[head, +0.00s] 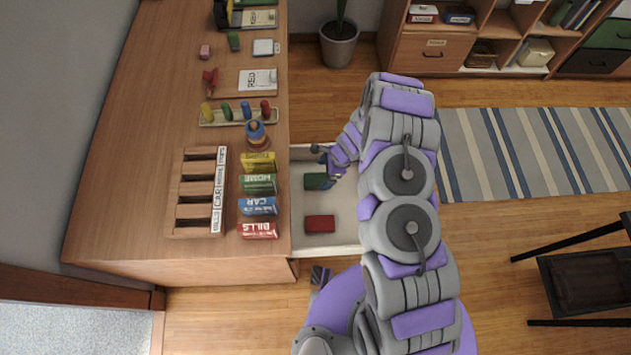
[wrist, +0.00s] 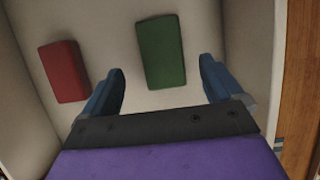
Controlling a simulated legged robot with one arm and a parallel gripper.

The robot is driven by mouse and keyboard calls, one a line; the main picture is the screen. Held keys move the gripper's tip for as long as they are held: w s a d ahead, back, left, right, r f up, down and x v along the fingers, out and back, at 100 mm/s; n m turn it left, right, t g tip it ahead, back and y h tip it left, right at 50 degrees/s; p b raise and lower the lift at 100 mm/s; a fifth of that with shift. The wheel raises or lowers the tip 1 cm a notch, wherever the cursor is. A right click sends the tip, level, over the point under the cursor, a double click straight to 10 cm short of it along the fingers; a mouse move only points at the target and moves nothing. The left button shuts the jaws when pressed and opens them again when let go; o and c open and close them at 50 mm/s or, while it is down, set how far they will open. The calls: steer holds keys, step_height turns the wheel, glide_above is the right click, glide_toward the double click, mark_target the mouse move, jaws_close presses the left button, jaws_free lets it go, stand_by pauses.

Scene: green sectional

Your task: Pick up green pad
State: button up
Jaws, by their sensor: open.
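The green pad (head: 317,181) lies flat in an open white drawer at the right side of the wooden desk. In the wrist view the green pad (wrist: 161,51) lies ahead of my fingertips, between the lines of the two fingers. My gripper (wrist: 158,75) is open and empty, with the pad a little beyond its tips. In the head view my gripper (head: 328,168) is over the drawer beside the green pad, partly hidden by my arm.
A red pad (head: 320,224) lies in the same drawer (head: 341,235), nearer the front of the picture; it is left of the green pad in the wrist view (wrist: 64,71). The drawer walls surround both. The desk (head: 130,150) holds several labelled boxes and a wooden rack (head: 185,192).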

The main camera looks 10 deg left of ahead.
mark_target(316, 179)
steer(key=shift+d, duration=0.55)
steer(key=shift+d+f, duration=0.2)
steer(key=a+f+b, duration=0.2)
steer(key=a+f, duration=0.3)
steer(key=shift+s+f, duration=0.1)
steer(key=shift+f, duration=0.05)
steer(key=shift+d+r, duration=0.2)
steer(key=shift+d, duration=0.55)
steer(key=shift+d+r, duration=0.2)
steer(key=shift+d, duration=0.55)
steer(key=shift+a+f, duration=0.35)
steer(key=shift+a, duration=0.9)
steer(key=c, duration=0.3)
steer(key=shift+d+r, duration=0.1)
steer(key=shift+d, duration=0.9)
steer(key=c, duration=0.6)
steer(key=shift+c, duration=0.7)
steer(key=shift+a, duration=0.6)
steer(key=shift+a+r, duration=0.15)
steer(key=shift+r, duration=0.05)
steer(key=r+p, duration=0.1)
steer(key=r, duration=0.5)
steer(key=d+r+p, duration=0.1)
steer(key=r, duration=0.1)
steer(key=shift+r+p, duration=0.35)
steer(key=shift+r, duration=0.05)
steer(key=shift+a+r, duration=0.35)
steer(key=shift+r, duration=0.1)
